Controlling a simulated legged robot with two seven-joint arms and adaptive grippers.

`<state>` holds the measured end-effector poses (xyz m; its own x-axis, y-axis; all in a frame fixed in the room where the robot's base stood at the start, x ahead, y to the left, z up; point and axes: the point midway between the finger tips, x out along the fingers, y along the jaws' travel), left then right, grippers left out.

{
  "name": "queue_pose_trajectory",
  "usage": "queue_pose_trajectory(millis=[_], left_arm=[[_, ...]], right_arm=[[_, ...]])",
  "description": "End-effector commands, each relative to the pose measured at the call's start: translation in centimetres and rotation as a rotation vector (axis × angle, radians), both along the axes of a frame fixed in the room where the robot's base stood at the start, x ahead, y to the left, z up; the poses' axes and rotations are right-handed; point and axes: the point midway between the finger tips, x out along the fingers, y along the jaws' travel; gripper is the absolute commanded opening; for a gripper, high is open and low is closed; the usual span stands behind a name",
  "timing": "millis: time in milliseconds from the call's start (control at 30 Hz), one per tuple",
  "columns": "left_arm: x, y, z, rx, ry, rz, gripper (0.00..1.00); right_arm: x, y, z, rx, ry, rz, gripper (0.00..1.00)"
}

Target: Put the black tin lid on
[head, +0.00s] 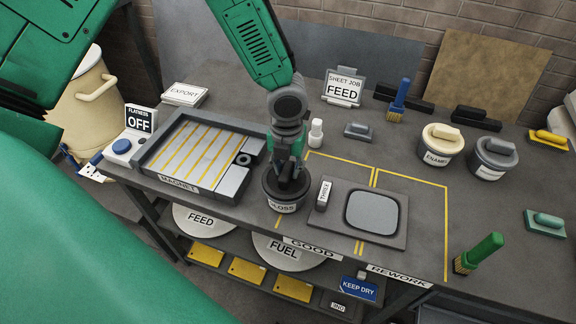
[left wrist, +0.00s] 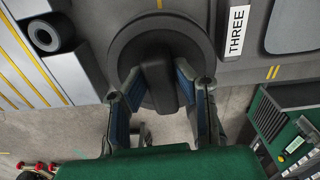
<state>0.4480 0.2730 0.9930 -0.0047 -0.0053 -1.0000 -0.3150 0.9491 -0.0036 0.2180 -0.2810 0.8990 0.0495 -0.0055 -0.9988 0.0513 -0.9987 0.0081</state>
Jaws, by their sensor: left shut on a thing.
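The black lid (left wrist: 150,45) is a round dark disc with a raised bar handle (left wrist: 158,82), seen from above in the left wrist view. My left gripper (head: 288,170) points down at the front edge of the bench. Its fingers (left wrist: 160,92) are shut on the lid's handle from both sides. In the head view the lid is at the mouth of the tin labelled GLOSS (head: 284,207), directly under my gripper. My fingers partly cover it, so I cannot tell whether it is fully seated. My right gripper is not in view.
Left of the tin is the MAGNET tray (head: 190,150). Right of it is a plate marked THREE (head: 372,211). A white bottle (head: 316,133) stands behind. ENAMEL (head: 441,146) and another lidded tin (head: 493,160) stand further right.

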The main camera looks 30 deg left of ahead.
Motion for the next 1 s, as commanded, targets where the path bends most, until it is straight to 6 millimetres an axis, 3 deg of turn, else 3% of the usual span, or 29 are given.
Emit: queue_pose_trajectory(millis=[400,433,467,700,767,800,1000], left_arm=[[0.02,0.00,0.00,0.000,-0.001,0.000,0.00],[0.02,0.00,0.00,0.000,-0.001,0.000,0.33],[0.02,0.00,0.00,0.000,-0.001,0.000,0.44],[0.02,0.00,0.00,0.000,-0.001,0.000,0.47],[0.02,0.00,-0.01,0.000,0.000,0.000,0.64],[0.02,0.00,-0.01,0.000,0.000,0.000,0.68],[0.02,0.00,-0.01,0.000,0.000,0.000,0.68]], right_arm=[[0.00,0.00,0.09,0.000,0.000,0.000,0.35],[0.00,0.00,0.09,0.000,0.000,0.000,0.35],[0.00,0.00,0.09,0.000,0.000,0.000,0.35],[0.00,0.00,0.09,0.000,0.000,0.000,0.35],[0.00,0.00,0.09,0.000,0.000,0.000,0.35],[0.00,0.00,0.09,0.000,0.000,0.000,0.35],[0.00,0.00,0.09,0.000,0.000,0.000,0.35]])
